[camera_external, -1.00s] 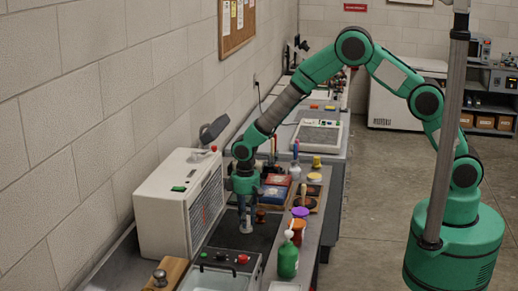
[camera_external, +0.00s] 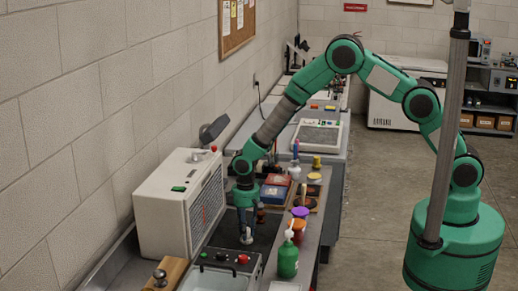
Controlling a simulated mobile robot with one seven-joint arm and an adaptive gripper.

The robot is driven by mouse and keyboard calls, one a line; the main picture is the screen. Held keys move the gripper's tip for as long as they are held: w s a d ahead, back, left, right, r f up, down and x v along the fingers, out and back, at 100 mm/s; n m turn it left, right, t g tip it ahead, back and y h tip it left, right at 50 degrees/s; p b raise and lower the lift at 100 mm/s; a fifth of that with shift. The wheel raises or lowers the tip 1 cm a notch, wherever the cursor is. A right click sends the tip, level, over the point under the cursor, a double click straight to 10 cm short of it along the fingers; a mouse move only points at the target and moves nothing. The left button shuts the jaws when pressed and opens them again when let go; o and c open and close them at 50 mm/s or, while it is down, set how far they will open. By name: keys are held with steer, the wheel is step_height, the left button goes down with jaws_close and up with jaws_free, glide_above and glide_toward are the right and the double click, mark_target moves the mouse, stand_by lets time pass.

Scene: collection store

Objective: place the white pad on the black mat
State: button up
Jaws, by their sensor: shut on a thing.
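The black mat (camera_external: 266,229) lies on the bench between the white cabinet and the row of small jars. My gripper (camera_external: 245,231) points down over the left part of the mat, and its jaws are shut on a small white thing, which looks like the white pad (camera_external: 246,239). The pad is at or just above the mat's surface; I cannot tell whether it touches. The fingers hide part of it.
A white cabinet (camera_external: 176,205) stands close on the left. A grey tray with a dark control panel (camera_external: 222,259) is in front. A green bottle (camera_external: 288,258), a purple-lidded jar (camera_external: 300,212) and an orange jar (camera_external: 297,228) line the right. Blue and red boxes (camera_external: 274,190) stand behind.

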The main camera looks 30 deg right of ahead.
steer(key=shift+f, duration=0.1)
steer(key=o, duration=1)
step_height(320, 180, up, 12)
steer(key=shift+r, duration=0.15)
stand_by(0.3)
stand_by(0.6)
